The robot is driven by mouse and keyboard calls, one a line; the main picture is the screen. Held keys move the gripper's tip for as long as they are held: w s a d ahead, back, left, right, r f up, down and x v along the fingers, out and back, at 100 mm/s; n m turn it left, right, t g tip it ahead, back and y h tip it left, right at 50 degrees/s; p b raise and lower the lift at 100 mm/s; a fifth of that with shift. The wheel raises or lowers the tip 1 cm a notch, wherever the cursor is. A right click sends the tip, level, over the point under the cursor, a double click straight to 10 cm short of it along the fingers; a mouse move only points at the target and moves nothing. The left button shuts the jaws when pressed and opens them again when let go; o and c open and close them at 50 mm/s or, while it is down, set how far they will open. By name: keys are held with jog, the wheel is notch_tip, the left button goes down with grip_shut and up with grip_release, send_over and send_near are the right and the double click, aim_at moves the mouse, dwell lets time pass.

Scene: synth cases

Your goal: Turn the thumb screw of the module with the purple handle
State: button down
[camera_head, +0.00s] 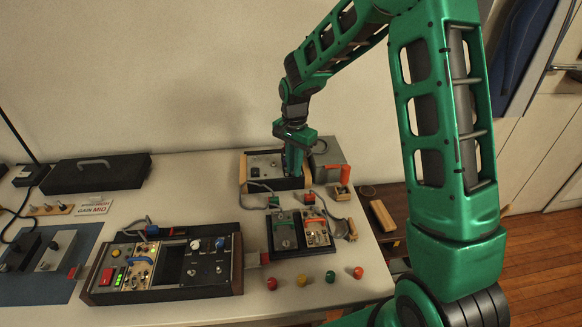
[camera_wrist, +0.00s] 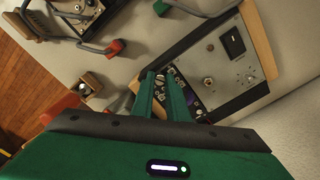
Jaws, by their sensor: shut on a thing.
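My gripper (camera_head: 293,172) is at the wood-sided case (camera_head: 262,160) at the back of the table. In the wrist view its two green fingers (camera_wrist: 162,80) reach down to the lower left end of the case's grey panel (camera_wrist: 222,68). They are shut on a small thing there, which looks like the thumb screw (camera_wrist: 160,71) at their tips. The fingers hide much of this module.
A larger wood-sided case (camera_head: 210,262) with an empty slot stands in front left. A dark tray (camera_head: 300,247) with two modules stands nearer. Several coloured knobs (camera_head: 301,279) lie near the front. A grey box (camera_head: 328,155) stands right of the back case. Cables lie around.

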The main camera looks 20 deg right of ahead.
jog(key=c, duration=1.7)
grip_release()
notch_tip(320, 180, up, 11)
jog(key=shift+w+f, duration=0.1)
jog(key=shift+f, duration=0.05)
